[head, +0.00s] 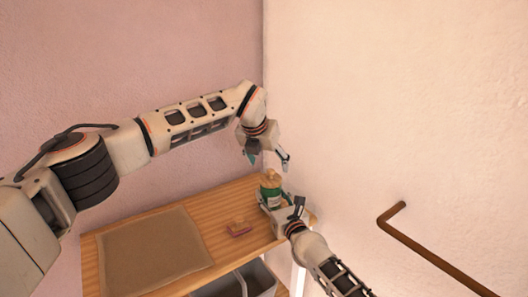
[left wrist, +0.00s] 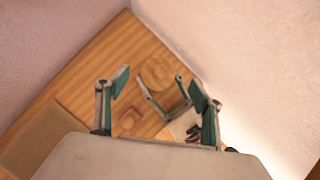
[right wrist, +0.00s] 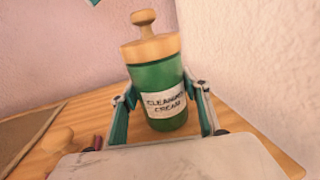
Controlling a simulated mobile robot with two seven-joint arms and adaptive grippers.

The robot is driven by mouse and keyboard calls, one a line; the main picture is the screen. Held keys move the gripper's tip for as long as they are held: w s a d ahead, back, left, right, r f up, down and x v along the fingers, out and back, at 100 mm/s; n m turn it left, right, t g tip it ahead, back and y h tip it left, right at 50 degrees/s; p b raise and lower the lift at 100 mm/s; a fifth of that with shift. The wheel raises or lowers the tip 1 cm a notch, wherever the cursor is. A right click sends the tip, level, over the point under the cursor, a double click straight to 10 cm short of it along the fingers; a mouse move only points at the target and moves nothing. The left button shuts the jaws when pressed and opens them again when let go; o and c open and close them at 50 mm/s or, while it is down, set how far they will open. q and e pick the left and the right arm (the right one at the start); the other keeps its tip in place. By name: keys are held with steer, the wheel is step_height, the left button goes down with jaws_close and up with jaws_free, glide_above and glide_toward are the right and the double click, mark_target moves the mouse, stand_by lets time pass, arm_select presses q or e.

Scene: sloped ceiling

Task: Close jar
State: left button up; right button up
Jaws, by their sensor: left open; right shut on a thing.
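A green jar (right wrist: 158,82) labelled "CLEANSING CREAM" stands on the wooden table; it also shows in the head view (head: 271,194). A round wooden lid (right wrist: 151,47) with a knob sits on top of its mouth. Whether it is fully seated cannot be told. My right gripper (head: 279,203) is shut on the jar, one finger on each side of its body. My left gripper (head: 268,159) is open and empty above the lid. In the left wrist view the round lid (left wrist: 158,72) lies between and beyond its fingers.
A small reddish object with a wooden knob (head: 238,228) lies on the wooden table (head: 225,196), left of the jar. A brown mat (head: 155,253) covers the table's left part. Grey bins (head: 258,280) sit below. Walls stand close behind and right; a brown handrail (head: 425,247) is at right.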

arm_select(q)
steer(key=v, duration=0.6)
steer(key=shift+s+r, duration=0.1)
arm_select(e)
steer(key=o, duration=1.7)
steer(key=v, duration=1.2)
